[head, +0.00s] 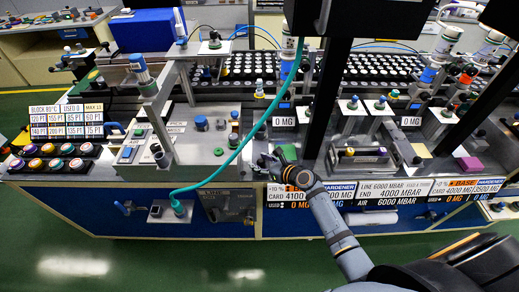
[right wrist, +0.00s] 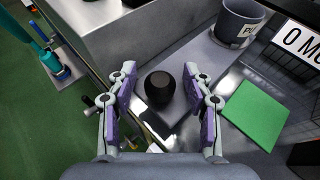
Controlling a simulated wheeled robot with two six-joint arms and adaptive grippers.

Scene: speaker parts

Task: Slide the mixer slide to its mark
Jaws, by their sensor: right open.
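A dark round knob (right wrist: 159,88) stands on a small grey block on the bench top, and looks like the handle of the mixer slide. My right gripper (right wrist: 158,74) is open, with one finger on each side of the knob and a gap to it on both sides. In the head view my right gripper (head: 268,163) is low over the front edge of the bench, and its wrist hides most of the slide there. I cannot make out the slide's mark. My left gripper is not in view.
A green pad (right wrist: 255,113) lies right of the gripper, with a grey cup (right wrist: 238,22) behind it and a "0 MG" display (right wrist: 300,45). A metal housing (right wrist: 130,30) rises beyond the knob. A teal hose (head: 248,137) hangs left of my right arm.

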